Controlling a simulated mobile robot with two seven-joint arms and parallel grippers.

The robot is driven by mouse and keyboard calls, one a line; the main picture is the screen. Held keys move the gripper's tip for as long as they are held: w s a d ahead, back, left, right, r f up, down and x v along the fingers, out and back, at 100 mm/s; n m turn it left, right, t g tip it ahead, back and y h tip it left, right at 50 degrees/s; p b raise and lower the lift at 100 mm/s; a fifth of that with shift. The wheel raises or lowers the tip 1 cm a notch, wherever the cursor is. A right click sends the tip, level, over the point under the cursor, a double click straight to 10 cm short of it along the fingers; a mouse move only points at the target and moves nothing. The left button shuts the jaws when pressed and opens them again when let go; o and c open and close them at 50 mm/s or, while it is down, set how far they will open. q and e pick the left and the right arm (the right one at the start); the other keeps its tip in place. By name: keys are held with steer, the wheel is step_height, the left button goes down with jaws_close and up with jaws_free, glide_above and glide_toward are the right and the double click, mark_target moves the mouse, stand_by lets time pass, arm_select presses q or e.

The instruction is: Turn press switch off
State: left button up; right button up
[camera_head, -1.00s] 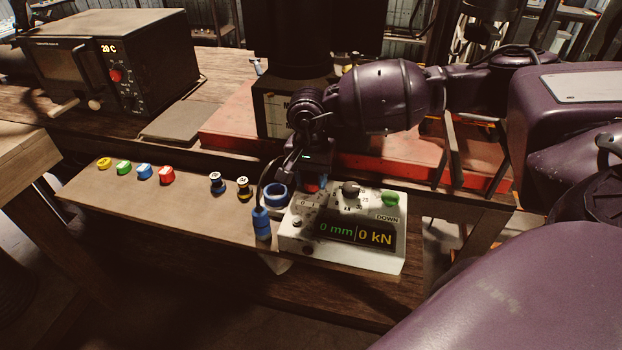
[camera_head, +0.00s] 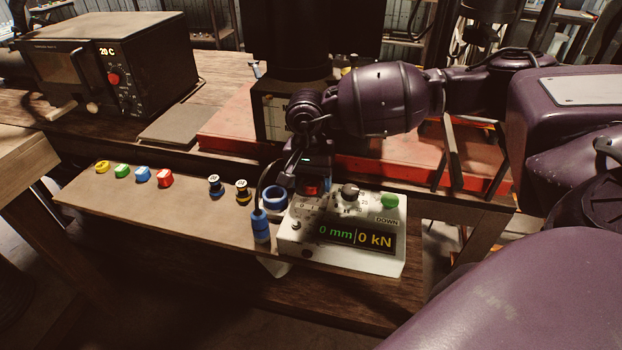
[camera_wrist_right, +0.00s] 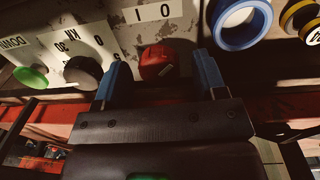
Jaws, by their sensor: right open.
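The press control box (camera_head: 290,245) is white, with a display reading 0 mm and 0 kN. Its red switch knob (camera_head: 311,187) is at the back left of the top face, partly hidden by my right gripper (camera_head: 312,182). In the right wrist view the red knob (camera_wrist_right: 155,62) lies between the two blue fingertips of my right gripper (camera_wrist_right: 162,72), with a gap on each side. The fingers are open. A plate marked O and I (camera_wrist_right: 152,13) is beside the knob. My left gripper is not in view.
A black knob (camera_head: 350,191) and a green button (camera_head: 390,201) are on the same box. A blue ring (camera_head: 274,198) and a blue cylinder (camera_head: 260,226) stand just left of it. Several small coloured pieces lie farther left on the shelf (camera_head: 120,205).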

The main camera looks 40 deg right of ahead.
mark_target(309, 181)
steer(key=shift+r, duration=0.1)
steer(key=shift+r, duration=0.35)
steer(key=r, duration=0.8)
steer(key=shift+w+a+r, duration=0.1)
steer(key=shift+w+a, duration=0.05)
steer(key=shift+w, duration=0.05)
steer(key=shift+r, duration=0.85)
steer(key=shift+f, duration=0.1)
